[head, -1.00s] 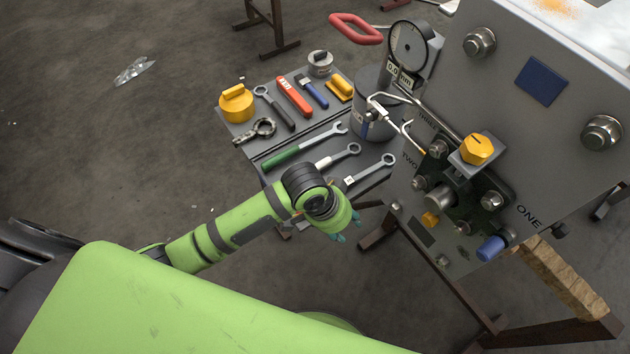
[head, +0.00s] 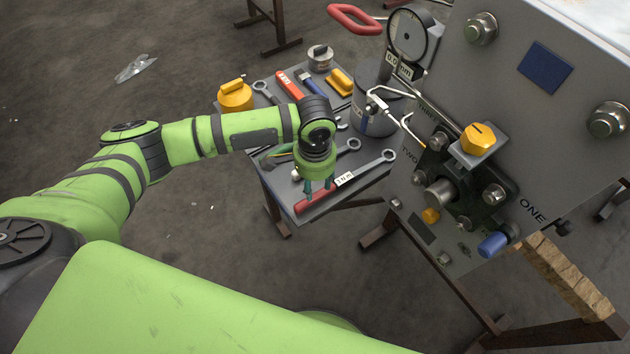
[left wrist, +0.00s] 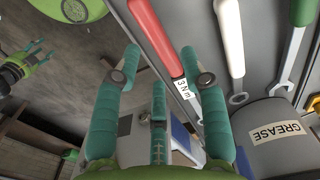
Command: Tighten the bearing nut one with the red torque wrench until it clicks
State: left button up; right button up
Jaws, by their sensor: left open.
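The red torque wrench (head: 315,201) lies on the grey tool table, with a "3 Nm" label and a ring end towards the machine. It also shows in the left wrist view (left wrist: 152,36). My left gripper (head: 319,188) is open, its teal fingers pointing down just above the red handle. In the left wrist view its fingers (left wrist: 160,68) are spread and empty, with the wrench beyond them. Bearing nut one (head: 493,194) appears to be the nut nearest the "ONE" marking on the machine's dark flange. My right gripper (left wrist: 35,58) shows small at the left wrist view's edge; its opening is unclear.
A white-handled wrench (left wrist: 229,40) and a green-handled wrench (left wrist: 292,42) lie beside the red one. A grease can (head: 372,105) stands at the table's right, near the machine. The dial gauge (head: 409,35) and yellow knob (head: 478,139) stick out from the machine.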

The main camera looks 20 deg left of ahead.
aim_at(316, 195)
pick_arm(q)
notch_tip(316, 195, down, 4)
jog(key=b, duration=0.4)
jog(key=shift+s+f+p, duration=0.1)
jog(key=shift+f+p, duration=0.1)
jog(key=shift+p, duration=0.15)
jog(key=shift+s+f, duration=0.35)
jog(key=shift+f, duration=0.4)
jog(key=shift+w+f, duration=0.2)
jog(key=shift+w, duration=0.05)
jog(key=shift+w+f, duration=0.15)
jog(key=shift+w, duration=0.1)
jog(key=shift+s+r, duration=0.1)
jog(key=shift+r, duration=0.1)
grip_shut()
jog(key=shift+w+r, duration=0.2)
jog(key=shift+r, duration=0.05)
notch_tip(316, 195, up, 6)
jog(key=p, duration=0.7)
jog(key=shift+s+f, duration=0.1)
jog(key=shift+f, duration=0.15)
